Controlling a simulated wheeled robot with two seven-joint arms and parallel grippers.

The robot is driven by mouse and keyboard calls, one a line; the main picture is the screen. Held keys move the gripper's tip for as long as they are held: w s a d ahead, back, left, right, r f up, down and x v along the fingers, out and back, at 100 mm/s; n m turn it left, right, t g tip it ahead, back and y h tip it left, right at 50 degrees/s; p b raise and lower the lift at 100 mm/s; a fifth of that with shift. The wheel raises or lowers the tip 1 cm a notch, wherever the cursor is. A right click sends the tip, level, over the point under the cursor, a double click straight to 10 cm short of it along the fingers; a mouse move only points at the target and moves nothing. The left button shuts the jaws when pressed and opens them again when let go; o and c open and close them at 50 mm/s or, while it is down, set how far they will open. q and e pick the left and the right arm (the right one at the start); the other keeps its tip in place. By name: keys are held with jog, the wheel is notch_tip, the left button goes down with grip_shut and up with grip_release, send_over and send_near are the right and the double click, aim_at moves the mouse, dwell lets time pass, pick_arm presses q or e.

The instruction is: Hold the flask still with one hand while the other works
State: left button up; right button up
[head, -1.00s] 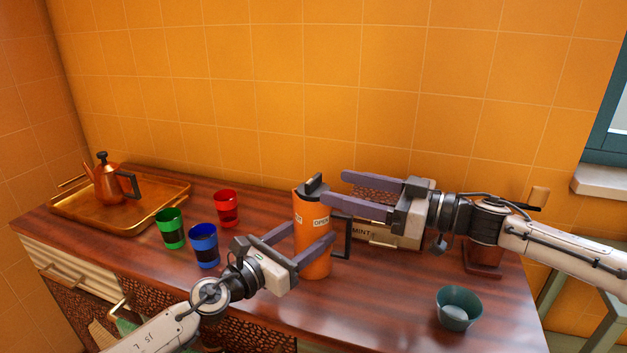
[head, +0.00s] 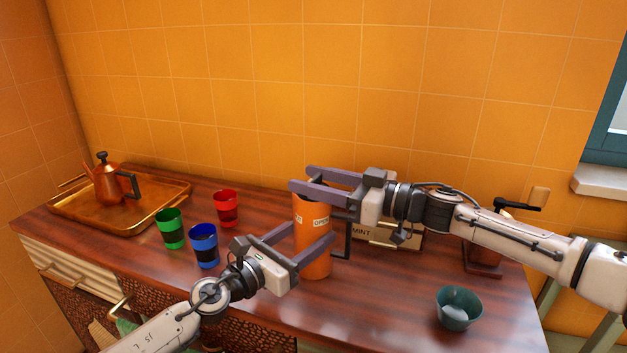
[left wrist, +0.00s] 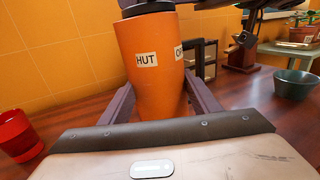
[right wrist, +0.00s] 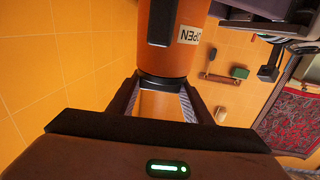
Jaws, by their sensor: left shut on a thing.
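The orange flask (head: 313,250) stands upright on the wooden counter, with a black handle (head: 342,238) on its right and white labels reading OPEN and, partly seen, "HUT". My left gripper (head: 318,237) is shut on the flask's body from the front left, one finger on each side; the body also shows between its fingers in the left wrist view (left wrist: 153,80). My right gripper (head: 300,179) is at the flask's top, its fingers apart. The flask's lid is mostly hidden by these fingers in the head view. I cannot tell whether they touch it.
Green (head: 170,230), blue (head: 204,245) and red (head: 227,208) cups stand left of the flask. A brass tray (head: 150,215) with a copper pot (head: 107,187) is at the far left. A MINT box (head: 400,237) is behind the flask; a teal bowl (head: 459,308) is front right.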

jog(key=shift+c, duration=0.6)
jog(key=shift+t, duration=0.3)
pick_arm(q)
jog(key=shift+d, duration=0.1)
pick_arm(e)
jog(key=m+t+h, duration=0.1)
jog(key=t, duration=0.1)
jog(key=m+t+h, duration=0.1)
jog(key=m+h, duration=0.1)
jog(key=m+t+h, duration=0.1)
jog(key=m+t, duration=0.1)
jog(key=shift+s+a+t+h, duration=0.2)
jog(key=shift+a+t+h, duration=0.1)
jog(key=shift+a+h, duration=0.1)
jog(key=shift+r+m+t+h, duration=0.1)
jog(key=shift+m+t+h, duration=0.65)
jog(key=shift+h, duration=0.35)
jog(key=shift+w+d+m+t+h, duration=0.15)
jog(key=shift+m+t+h, duration=0.1)
jog(key=shift+m+h, duration=0.25)
jog(key=shift+d, duration=0.1)
pick_arm(q)
jog(key=shift+s, duration=0.1)
pick_arm(e)
jog(key=o, duration=1.1)
jog(key=shift+d, duration=0.1)
jog(key=shift+c, duration=0.2)
